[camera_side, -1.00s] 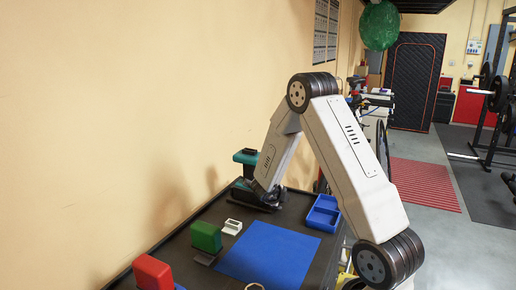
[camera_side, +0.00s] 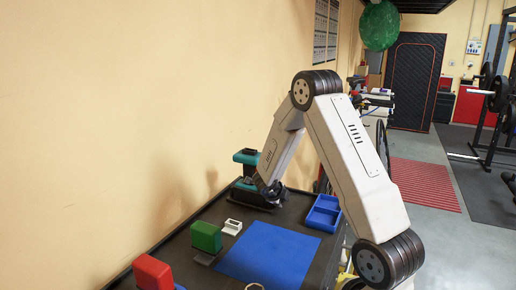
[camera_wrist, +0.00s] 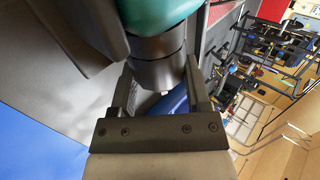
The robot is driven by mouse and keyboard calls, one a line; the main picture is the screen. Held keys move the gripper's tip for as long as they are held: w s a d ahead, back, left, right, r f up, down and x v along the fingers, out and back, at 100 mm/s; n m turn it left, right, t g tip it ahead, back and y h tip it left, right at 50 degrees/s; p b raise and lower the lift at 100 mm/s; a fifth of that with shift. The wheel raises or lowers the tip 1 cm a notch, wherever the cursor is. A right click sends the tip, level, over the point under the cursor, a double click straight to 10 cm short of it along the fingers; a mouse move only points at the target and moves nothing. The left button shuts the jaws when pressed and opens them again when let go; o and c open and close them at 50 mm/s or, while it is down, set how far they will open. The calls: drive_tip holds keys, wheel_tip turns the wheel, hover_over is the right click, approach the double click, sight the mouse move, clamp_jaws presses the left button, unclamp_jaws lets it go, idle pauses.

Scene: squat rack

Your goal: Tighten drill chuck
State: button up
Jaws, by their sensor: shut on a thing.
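A teal and black drill (camera_side: 247,160) stands upright on the dark bench near the wall in the side view. In the wrist view its teal body (camera_wrist: 158,14) is at the top, with the dark cylindrical chuck (camera_wrist: 157,66) below it. My gripper (camera_wrist: 160,75) has its two fingers on either side of the chuck and is shut on it. In the side view my gripper (camera_side: 270,192) is at the drill, partly hidden by my arm, and the chuck cannot be made out there.
On the bench are a blue mat (camera_side: 268,256), a blue tray (camera_side: 323,213), a green block (camera_side: 206,237), a red block (camera_side: 153,272) and a small white holder (camera_side: 232,227). The wall (camera_side: 120,120) runs close behind the drill. Gym racks stand far right.

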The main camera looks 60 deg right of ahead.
drive_tip(key=shift+y, duration=0.9)
drive_tip(key=o, duration=1)
drive_tip(key=shift+r, duration=0.15)
drive_tip(key=v, duration=0.7)
drive_tip(key=shift+a+r, duration=0.2)
drive_tip(key=shift+r, duration=0.05)
